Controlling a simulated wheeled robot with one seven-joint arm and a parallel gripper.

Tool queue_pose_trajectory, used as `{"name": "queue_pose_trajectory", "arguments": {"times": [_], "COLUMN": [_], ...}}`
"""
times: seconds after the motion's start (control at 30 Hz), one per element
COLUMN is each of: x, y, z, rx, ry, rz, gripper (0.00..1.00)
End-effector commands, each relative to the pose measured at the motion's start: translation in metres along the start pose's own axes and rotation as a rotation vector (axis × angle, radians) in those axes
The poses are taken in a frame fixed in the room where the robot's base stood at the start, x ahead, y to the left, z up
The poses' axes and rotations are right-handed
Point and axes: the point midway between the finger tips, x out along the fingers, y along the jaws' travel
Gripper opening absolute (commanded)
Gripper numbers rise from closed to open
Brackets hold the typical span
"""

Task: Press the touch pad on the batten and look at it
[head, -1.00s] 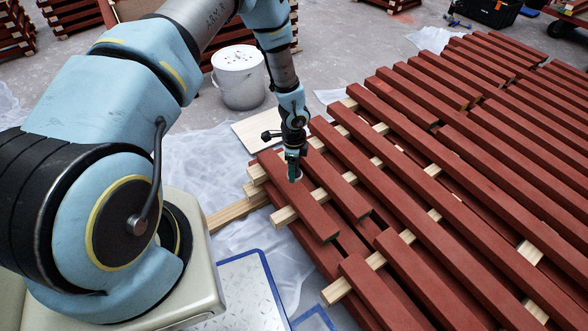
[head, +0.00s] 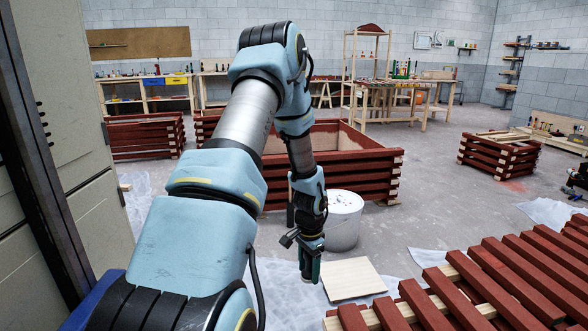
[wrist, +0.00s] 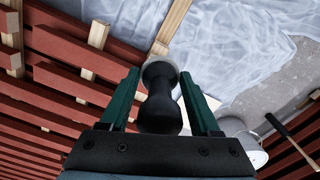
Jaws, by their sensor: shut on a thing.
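My gripper (head: 309,272) hangs beside the near end of the batten rack, above the plastic sheet, with the arm reaching forward. In the wrist view its two green fingers (wrist: 162,100) are shut on the touch pad (wrist: 160,112), a black waisted handle with a pale round end pointing away from the wrist. The pad's pressing face is turned away and cannot be seen. The red-brown painted battens (head: 512,284) lie in rows on pale wooden bearers at the lower right. They also show at the left of the wrist view (wrist: 70,95), apart from the pad.
A white bucket (head: 344,222) stands behind my gripper. A pale board (head: 352,279) lies on the floor to its right. Stacked red battens form a box (head: 355,165) behind. A grey cabinet (head: 70,130) stands close at left. Open floor (head: 440,215) lies right of the bucket.

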Motion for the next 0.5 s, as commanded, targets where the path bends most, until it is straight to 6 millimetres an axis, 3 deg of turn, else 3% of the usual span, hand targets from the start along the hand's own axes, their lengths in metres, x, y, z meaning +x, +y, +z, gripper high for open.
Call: {"name": "queue_pose_trajectory", "arguments": {"times": [0.03, 0.2, 0.5], "x": [-0.020, -0.063, -0.110], "y": [-0.016, -0.044, -0.062], "z": [0.018, 0.066, 0.122], "rx": [-0.131, -0.497, -0.921], "ry": [0.005, 0.004, 0.005], "rz": [-0.005, -0.004, -0.002], "gripper": [0.23, 0.23, 0.23]}}
